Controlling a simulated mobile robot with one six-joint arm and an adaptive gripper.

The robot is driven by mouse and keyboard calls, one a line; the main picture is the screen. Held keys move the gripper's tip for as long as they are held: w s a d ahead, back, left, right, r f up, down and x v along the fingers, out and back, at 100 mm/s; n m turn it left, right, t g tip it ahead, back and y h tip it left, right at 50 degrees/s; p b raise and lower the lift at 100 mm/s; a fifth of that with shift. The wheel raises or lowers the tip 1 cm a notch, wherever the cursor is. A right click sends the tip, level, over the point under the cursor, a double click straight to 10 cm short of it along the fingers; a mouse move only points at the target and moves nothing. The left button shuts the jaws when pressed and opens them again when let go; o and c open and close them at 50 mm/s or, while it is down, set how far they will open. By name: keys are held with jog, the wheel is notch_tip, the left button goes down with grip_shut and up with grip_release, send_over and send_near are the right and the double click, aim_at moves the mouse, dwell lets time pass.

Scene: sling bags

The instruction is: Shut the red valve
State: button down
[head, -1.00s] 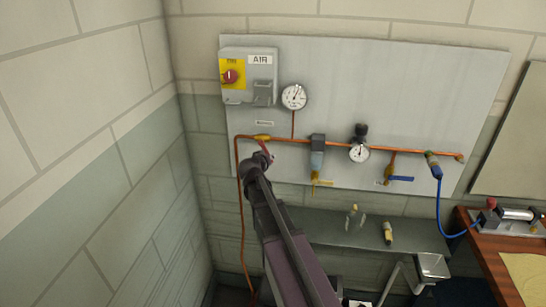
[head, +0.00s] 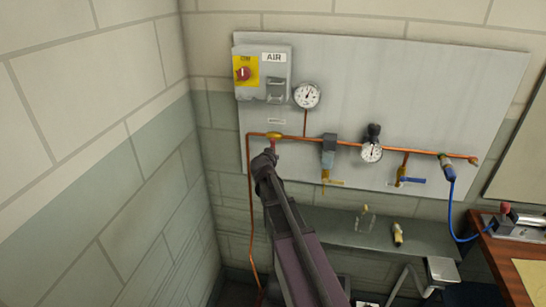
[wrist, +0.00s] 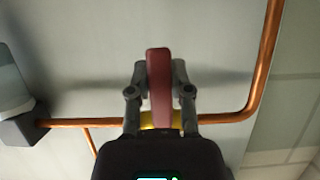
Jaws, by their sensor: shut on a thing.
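The red valve's handle (head: 272,146) hangs below its yellow body (head: 274,135) on the copper pipe at the left of the grey board. In the wrist view the handle (wrist: 159,88) stands square to the pipe, with the yellow body (wrist: 160,122) behind it, partly hidden by my gripper. My gripper (wrist: 159,85) is shut on the handle, one finger along each side. In the head view my gripper (head: 268,158) is at the handle's lower end and my arm covers part of it.
A blue-handled valve (head: 411,180), a filter (head: 328,150) and a regulator (head: 372,150) sit farther right along the copper pipe. An isolator box (head: 275,85) and a gauge (head: 307,95) are above. A grey shelf (head: 340,228) is below; a wall stands close on the left.

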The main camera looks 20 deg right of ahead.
jog(key=shift+w+r, duration=0.1)
jog(key=shift+w, duration=0.15)
jog(key=c, duration=0.5)
grip_release()
jog(key=shift+a, duration=0.1)
jog(key=shift+s, duration=0.15)
jog(key=shift+s+p, duration=0.1)
jog(key=shift+p, duration=0.2)
jog(key=shift+s+r+g+p, duration=0.1)
jog(key=shift+s+g+p, duration=0.1)
jog(key=shift+g+p, duration=0.3)
jog(key=s+a+f+n+g+y, duration=0.2)
jog(key=s+a+f+g, duration=0.1)
jog(key=s, duration=0.7)
jog(key=s+a+f+n+g+y+b, duration=0.1)
jog(key=s+a+f+g, duration=0.3)
jog(key=s, duration=0.6)
jog(key=s+a+f+n+g+y, duration=0.3)
jog(key=s+a, duration=0.4)
jog(key=s, duration=0.3)
jog(key=shift+a+f+n+y+b, duration=0.25)
jog(key=shift+f+y, duration=0.25)
jog(key=shift+f, duration=0.4)
